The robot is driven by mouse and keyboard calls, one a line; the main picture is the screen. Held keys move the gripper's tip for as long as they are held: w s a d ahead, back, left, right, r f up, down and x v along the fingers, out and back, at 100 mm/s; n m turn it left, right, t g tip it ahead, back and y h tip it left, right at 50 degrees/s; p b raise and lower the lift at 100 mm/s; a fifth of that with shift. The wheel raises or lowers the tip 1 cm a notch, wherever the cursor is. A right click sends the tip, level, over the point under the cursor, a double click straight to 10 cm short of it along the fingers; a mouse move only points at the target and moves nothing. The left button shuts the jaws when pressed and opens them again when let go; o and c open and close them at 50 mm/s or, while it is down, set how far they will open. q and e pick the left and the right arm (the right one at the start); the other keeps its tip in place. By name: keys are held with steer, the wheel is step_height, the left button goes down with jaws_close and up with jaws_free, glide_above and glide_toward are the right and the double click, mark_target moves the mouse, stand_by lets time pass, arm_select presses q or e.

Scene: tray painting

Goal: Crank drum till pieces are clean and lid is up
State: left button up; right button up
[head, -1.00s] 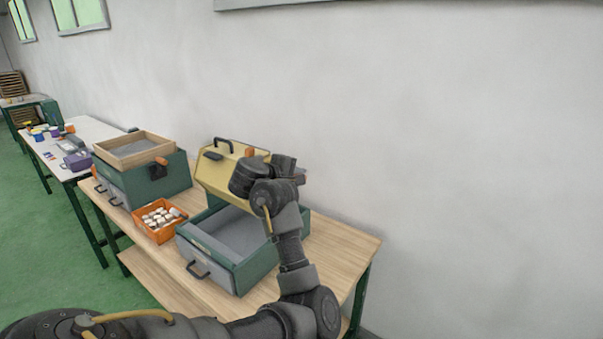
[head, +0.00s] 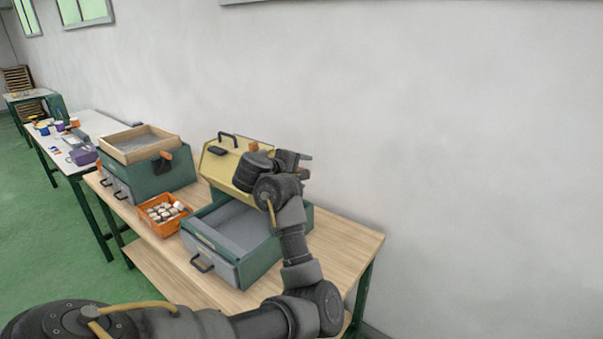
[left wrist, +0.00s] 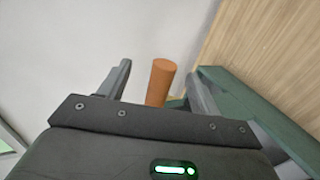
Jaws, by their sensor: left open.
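The green box (head: 262,264) on the wooden table has a raised yellow lid (head: 222,166) with a dark handle. Its grey inside looks empty where I can see it. An orange knob (head: 253,146) shows beside the lid, partly behind my left gripper (head: 304,164). In the left wrist view an orange cylindrical handle (left wrist: 160,82) stands between the open, empty fingers of my left gripper (left wrist: 157,84), apart from both. I cannot tell whether it is the same orange part. The arm hides the box's right rear. My right gripper is out of view.
An orange basket (head: 146,220) of white and brown pieces stands left of the box. Behind it is another green box (head: 165,178) with a wooden-framed tray (head: 112,150) on top. The wooden table (head: 345,240) is clear at right. A white table (head: 100,122) stands beyond.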

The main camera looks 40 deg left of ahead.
arm_select(q)
steer(key=shift+s+r+p, duration=0.4)
steer(key=shift+s+p, duration=0.05)
steer(key=shift+p, duration=0.15)
steer(key=p+v, duration=0.4)
steer(key=v, duration=0.3)
steer(key=shift+f, duration=0.2)
